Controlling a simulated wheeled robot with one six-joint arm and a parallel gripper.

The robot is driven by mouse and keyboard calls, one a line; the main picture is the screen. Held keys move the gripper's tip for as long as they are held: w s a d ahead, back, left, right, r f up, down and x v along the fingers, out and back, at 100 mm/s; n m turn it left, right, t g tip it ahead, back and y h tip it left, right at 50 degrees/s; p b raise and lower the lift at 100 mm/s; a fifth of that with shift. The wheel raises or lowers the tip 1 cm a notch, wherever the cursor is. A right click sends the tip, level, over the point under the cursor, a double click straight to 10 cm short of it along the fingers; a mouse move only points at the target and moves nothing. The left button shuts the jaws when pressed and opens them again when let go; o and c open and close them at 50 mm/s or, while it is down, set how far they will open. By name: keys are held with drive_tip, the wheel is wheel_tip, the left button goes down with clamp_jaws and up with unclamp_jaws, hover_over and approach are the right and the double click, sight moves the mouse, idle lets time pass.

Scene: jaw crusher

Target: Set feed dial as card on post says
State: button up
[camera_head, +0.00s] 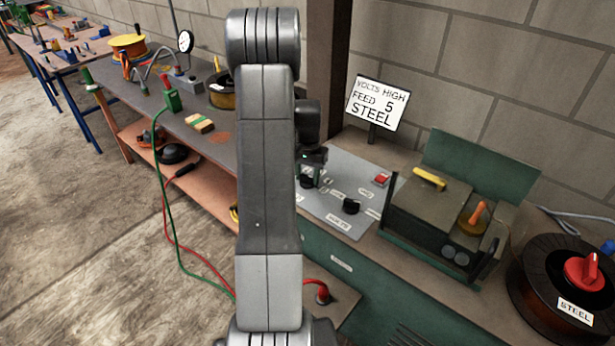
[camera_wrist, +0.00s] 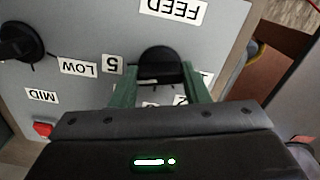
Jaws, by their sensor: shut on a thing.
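The card (camera_head: 376,103) on the post reads VOLTS HIGH, FEED 5, STEEL in the head view. My gripper (camera_head: 312,172) is over the left part of the grey control panel (camera_head: 335,183). In the wrist view, its two green fingers (camera_wrist: 160,72) are shut on the black feed dial (camera_wrist: 160,62), one on each side. The FEED label (camera_wrist: 172,10) appears upside down there. A 5 label (camera_wrist: 112,64) lies left of the dial, and a 2 label is partly hidden by the gripper. I cannot tell which number the dial points at.
The black volts knob (camera_head: 351,206) sits right of my gripper, with LOW (camera_wrist: 78,67) and MID labels near it in the wrist view. A red button (camera_head: 381,180) is behind it. A wire-feed box (camera_head: 430,205) and a STEEL spool (camera_head: 540,295) stand further right.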

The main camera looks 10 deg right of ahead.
sight(308, 176)
drive_tip(key=shift+m, duration=0.6)
drive_tip(key=o, duration=1)
drive_tip(key=shift+r, duration=0.1)
wheel_tip(308, 176, up, 14)
drive_tip(key=shift+f, duration=0.15)
drive_tip(key=shift+f, duration=0.1)
wheel_tip(308, 176, down, 14)
drive_tip(key=shift+r, duration=0.15)
idle(0.3)
drive_tip(key=shift+r, duration=0.1)
